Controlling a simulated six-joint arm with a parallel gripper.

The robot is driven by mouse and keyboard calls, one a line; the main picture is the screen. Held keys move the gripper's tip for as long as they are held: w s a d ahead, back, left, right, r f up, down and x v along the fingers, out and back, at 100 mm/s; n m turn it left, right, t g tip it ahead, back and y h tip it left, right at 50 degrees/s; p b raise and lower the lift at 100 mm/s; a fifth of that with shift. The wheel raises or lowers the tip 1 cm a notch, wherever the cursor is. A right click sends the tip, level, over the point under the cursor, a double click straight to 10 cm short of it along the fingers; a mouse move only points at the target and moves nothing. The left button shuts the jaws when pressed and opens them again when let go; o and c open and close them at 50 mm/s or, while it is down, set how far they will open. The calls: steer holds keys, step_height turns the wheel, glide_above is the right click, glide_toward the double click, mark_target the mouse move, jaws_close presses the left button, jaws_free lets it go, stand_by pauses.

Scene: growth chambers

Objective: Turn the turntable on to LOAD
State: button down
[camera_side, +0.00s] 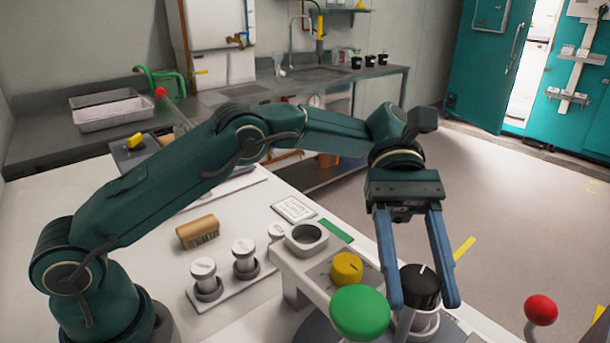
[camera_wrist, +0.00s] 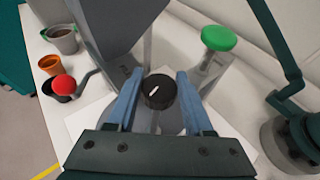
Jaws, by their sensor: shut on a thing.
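A black round knob (camera_side: 420,284) with a white pointer line stands on a pale post at the front of the bench. My gripper (camera_side: 422,303) points down with its blue fingers on either side of this knob, shut on it. In the wrist view the knob (camera_wrist: 158,92) sits between the fingertips (camera_wrist: 159,80); its white line runs slightly tilted, up to the right. I cannot read any LOAD mark, and I cannot tell which part is the turntable. A dark grey disc-like edge (camera_side: 313,331) shows low beside the green knob.
A large green knob (camera_side: 360,312) stands close left of my gripper, with a yellow knob (camera_side: 347,267) behind it. A red ball-topped lever (camera_side: 541,310) is to the right. Pots (camera_wrist: 61,40) show in the wrist view.

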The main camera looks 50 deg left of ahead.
steer(key=shift+s+r, duration=0.1)
stand_by(0.5)
steer(key=shift+c, duration=1.4)
jaws_free()
steer(key=shift+n+t+h, duration=0.5)
steer(key=shift+n+t, duration=0.3)
